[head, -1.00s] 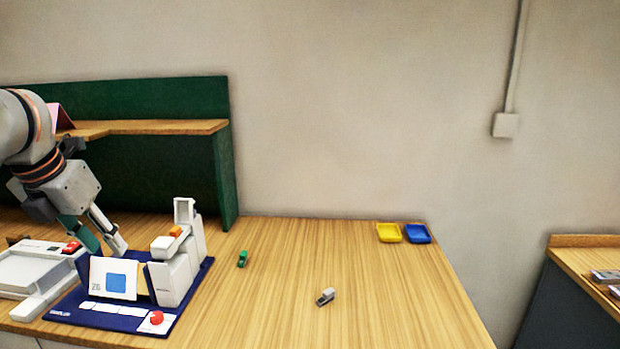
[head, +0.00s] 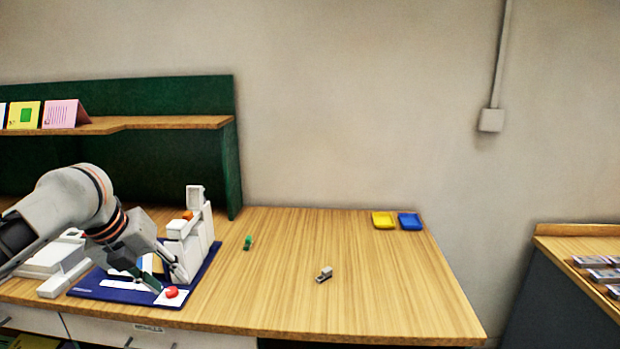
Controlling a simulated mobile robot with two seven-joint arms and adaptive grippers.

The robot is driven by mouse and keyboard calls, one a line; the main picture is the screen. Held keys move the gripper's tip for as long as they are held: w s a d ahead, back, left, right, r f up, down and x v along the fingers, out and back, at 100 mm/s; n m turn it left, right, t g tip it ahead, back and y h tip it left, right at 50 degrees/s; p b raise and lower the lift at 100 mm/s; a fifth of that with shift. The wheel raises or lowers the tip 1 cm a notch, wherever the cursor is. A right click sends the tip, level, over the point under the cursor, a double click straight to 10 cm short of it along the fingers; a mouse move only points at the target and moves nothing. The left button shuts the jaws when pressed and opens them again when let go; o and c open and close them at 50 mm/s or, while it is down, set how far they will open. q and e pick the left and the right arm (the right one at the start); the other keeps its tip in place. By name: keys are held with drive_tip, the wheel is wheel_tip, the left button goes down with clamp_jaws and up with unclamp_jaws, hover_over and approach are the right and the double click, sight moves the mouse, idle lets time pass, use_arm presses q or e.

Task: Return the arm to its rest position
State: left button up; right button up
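My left arm comes in from the left and bends down over the blue-based white device (head: 185,245). My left gripper (head: 168,281) is low in front of the device, near the red button (head: 171,292) on its base (head: 115,292). Its two fingers are spread apart, with nothing visibly held. The arm and gripper cover much of the device's front, and only a bit of the white and blue card (head: 158,264) shows behind the fingers. I cannot tell whether a finger touches anything. My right gripper is not in view.
A green stapler-like item (head: 248,243) and a grey one (head: 324,274) lie on the wooden table (head: 370,300). A yellow tray (head: 383,220) and a blue tray (head: 410,221) sit at the back right. Folded cards stand on the shelf (head: 170,123).

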use_arm(q)
drive_tip(key=s+d+f+n+t+h, duration=0.1)
drive_tip(key=d+f+n+h, duration=0.1)
drive_tip(key=d+f+n, duration=0.75)
drive_tip(key=s+d+f+n+t+h, duration=0.2)
drive_tip(key=d+f+n, duration=0.25)
drive_tip(key=f, duration=1.05)
drive_tip(key=s+a+f+n+t+y, duration=0.1)
drive_tip(key=s+a+f+n+y, duration=0.1)
drive_tip(key=s+f+n, duration=0.5)
drive_tip(key=s+a+f+n+t+y, duration=0.1)
drive_tip(key=s+a+f+n, duration=0.4)
drive_tip(key=s+f, duration=0.5)
drive_tip(key=s+n+y, duration=0.1)
drive_tip(key=s+n, duration=0.1)
drive_tip(key=s, duration=0.2)
drive_tip(key=shift+s+f+t, duration=0.15)
drive_tip(key=shift+s+t, duration=0.2)
drive_tip(key=shift+t, duration=0.05)
